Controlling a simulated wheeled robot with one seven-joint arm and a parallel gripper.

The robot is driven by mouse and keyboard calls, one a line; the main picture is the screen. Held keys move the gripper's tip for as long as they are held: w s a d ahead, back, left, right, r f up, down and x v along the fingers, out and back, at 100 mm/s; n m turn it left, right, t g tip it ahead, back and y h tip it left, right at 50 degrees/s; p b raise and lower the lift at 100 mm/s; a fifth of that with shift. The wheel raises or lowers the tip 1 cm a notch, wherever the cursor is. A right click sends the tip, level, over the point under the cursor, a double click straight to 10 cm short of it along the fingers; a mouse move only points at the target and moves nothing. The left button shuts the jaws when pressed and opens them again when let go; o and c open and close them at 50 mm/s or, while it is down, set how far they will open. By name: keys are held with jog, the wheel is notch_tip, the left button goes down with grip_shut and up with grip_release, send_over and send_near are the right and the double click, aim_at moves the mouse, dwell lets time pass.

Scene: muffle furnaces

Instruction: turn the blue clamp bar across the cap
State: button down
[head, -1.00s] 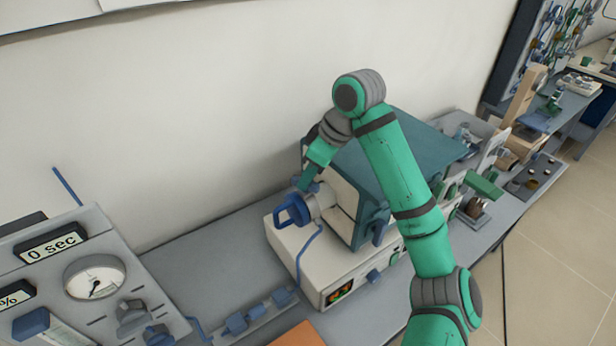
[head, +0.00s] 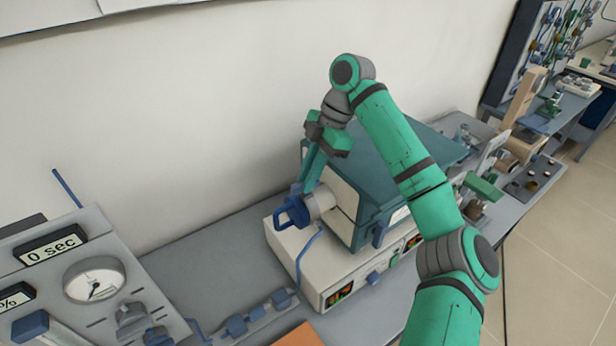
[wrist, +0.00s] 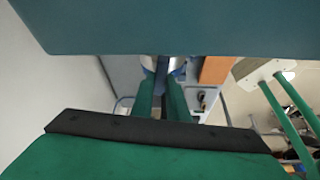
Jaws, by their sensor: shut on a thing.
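The pale round cap (head: 321,203) sticks out of the left side of the teal-topped furnace (head: 352,203). A blue handle loop (head: 290,214) stands in front of it. My gripper (head: 304,190) reaches down from above to the cap's upper edge. In the wrist view my gripper (wrist: 162,88) has its two long green fingers closed about a narrow blue piece, the clamp bar (wrist: 161,77), with pale cap edges on both sides. The fingers hide most of the bar in the head view, so its exact angle cannot be told.
The furnace's white base (head: 305,262) stands on the grey bench (head: 215,255). A control panel with a gauge (head: 94,279) is at left.

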jog(key=shift+n+g+h, duration=0.3)
jog(key=shift+n, duration=0.5)
jog(key=shift+w, duration=0.1)
jog(key=c, duration=1.7)
grip_release()
jog(key=shift+r, duration=0.1)
jog(key=v, duration=1)
jog(key=shift+w+d+r, duration=0.15)
jog(key=shift+r, duration=0.15)
